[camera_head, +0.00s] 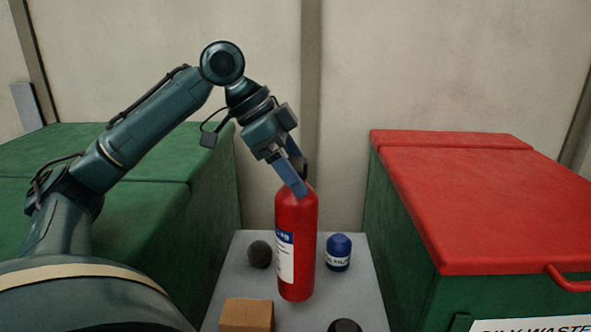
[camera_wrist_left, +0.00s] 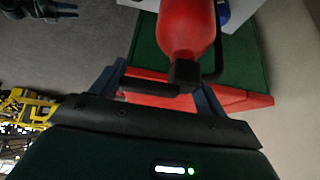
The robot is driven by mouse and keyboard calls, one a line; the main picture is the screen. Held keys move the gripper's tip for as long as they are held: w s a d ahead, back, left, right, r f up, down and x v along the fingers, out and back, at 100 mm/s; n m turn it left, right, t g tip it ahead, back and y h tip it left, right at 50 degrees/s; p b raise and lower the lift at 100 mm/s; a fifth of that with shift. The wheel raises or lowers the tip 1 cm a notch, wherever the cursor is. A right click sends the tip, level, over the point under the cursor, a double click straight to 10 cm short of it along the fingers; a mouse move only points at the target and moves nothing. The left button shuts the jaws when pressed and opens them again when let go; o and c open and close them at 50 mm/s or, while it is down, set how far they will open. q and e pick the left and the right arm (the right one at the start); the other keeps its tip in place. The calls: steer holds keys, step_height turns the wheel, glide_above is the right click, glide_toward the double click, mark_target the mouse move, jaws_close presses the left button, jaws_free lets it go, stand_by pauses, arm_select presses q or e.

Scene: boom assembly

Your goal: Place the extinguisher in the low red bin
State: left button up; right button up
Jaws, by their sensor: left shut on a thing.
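The red extinguisher (camera_head: 296,240), with a white and blue label and a black top, stands upright over the grey table (camera_head: 250,245). I cannot tell whether its base touches the table. My left gripper (camera_head: 297,178) comes from above and is shut on its top. In the left wrist view the extinguisher (camera_wrist_left: 187,30) hangs between the fingers, its black valve nearest. The bin with a red lid (camera_head: 470,200) and green body stands to the right; the lid looks closed. A dark shape that looks like my right gripper (camera_wrist_left: 45,9) shows at the left wrist view's top left, its jaws unclear.
On the table are a blue canister (camera_head: 339,252) right of the extinguisher, a dark ball (camera_head: 260,254) left of it, a brown block (camera_head: 246,314) and a dark round thing (camera_head: 345,326) in front. A green-lidded bin (camera_head: 120,150) stands left. A wall closes the back.

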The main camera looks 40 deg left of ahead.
mark_target(292, 197)
arm_select(q)
steer(key=shift+w+f+b, duration=0.1)
steer(key=shift+f+b, duration=0.95)
steer(key=shift+f, duration=2)
steer(key=o, duration=1.6)
steer(key=shift+f, duration=0.3)
steer(key=o, duration=0.5)
steer(key=shift+c, duration=0.2)
steer(key=shift+r, duration=0.15)
